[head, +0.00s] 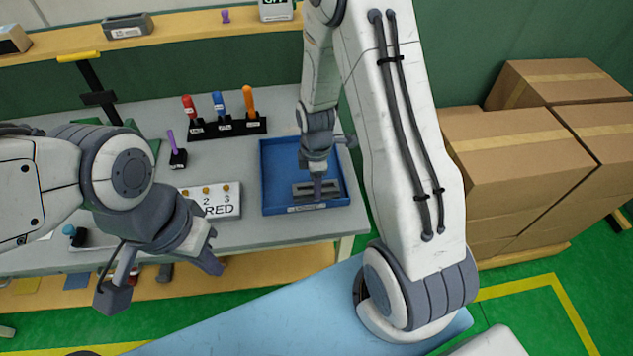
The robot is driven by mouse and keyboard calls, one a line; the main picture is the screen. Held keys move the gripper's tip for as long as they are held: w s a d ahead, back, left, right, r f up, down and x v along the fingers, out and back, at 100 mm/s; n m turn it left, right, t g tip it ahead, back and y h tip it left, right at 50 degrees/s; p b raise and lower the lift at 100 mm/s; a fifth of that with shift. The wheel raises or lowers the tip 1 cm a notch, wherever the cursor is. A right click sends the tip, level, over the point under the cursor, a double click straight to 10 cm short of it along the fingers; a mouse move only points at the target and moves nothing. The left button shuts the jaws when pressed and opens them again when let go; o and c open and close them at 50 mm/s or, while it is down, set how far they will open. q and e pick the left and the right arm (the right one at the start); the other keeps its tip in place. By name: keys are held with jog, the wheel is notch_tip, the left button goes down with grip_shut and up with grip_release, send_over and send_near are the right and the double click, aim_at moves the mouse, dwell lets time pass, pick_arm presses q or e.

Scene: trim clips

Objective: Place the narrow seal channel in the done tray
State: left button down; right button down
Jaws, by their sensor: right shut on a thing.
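The blue tray (277,165) lies on the grey workbench, with a small label on its front wall too small to read; I take it as the done tray. My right gripper (317,185) reaches down into the tray and is shut on a grey piece (302,190), which looks like the narrow seal channel. The piece is low inside the front part of the tray; I cannot tell whether it touches the floor. My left gripper (160,282) is open and empty, in front of the bench's front edge, its fingers spread wide.
A white board (222,209) marked 2, 3 and RED sits left of the tray. A black rack (226,130) with red, blue and orange handled tools stands behind. A purple tool (175,150) stands nearby. Cardboard boxes (520,150) are stacked at the right. A shelf (180,30) runs along the back.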

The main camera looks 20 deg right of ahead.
jog(key=shift+c, duration=1.8)
grip_release()
jog(key=shift+f, duration=0.15)
jog(key=shift+r, duration=0.35)
notch_tip(320, 180, up, 11)
jog(key=b, duration=0.2)
jog(key=s+a+r+m, duration=0.3)
jog(key=s+a, duration=0.5)
jog(key=s, duration=0.2)
jog(key=s+a+r+m+y, duration=0.1)
jog(key=s+a+r+m, duration=0.3)
jog(key=s+a, duration=0.4)
jog(key=shift+s+m, duration=0.3)
jog(key=shift+s, duration=0.65)
jog(key=shift+r, duration=0.1)
